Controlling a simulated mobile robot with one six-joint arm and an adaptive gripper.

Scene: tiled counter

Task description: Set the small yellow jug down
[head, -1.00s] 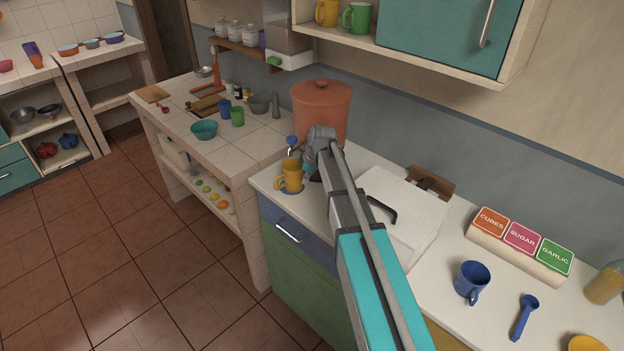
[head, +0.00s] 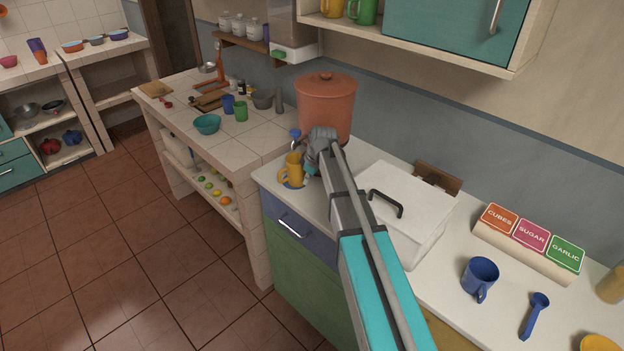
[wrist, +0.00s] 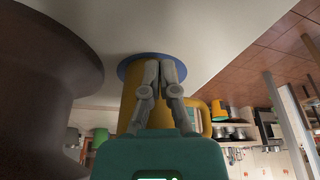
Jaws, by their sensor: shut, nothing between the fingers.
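The small yellow jug (head: 293,168) stands upright on a blue round disc (head: 287,186) at the left end of the white counter, with its handle to the left in the head view. In the wrist view, which is upside down, the jug (wrist: 130,95) rests with its base at the blue disc (wrist: 126,66). My gripper (wrist: 160,68) is shut, its fingertips together in front of the jug's side, with nothing between them. The fingers hide part of the jug, and I cannot tell whether they touch it.
A large terracotta pot (head: 326,103) stands close behind the gripper. A white lidded box (head: 408,212) with a black handle is to the right. A blue mug (head: 480,276) and a blue scoop (head: 534,314) lie further right. A tiled counter (head: 255,138) adjoins on the left.

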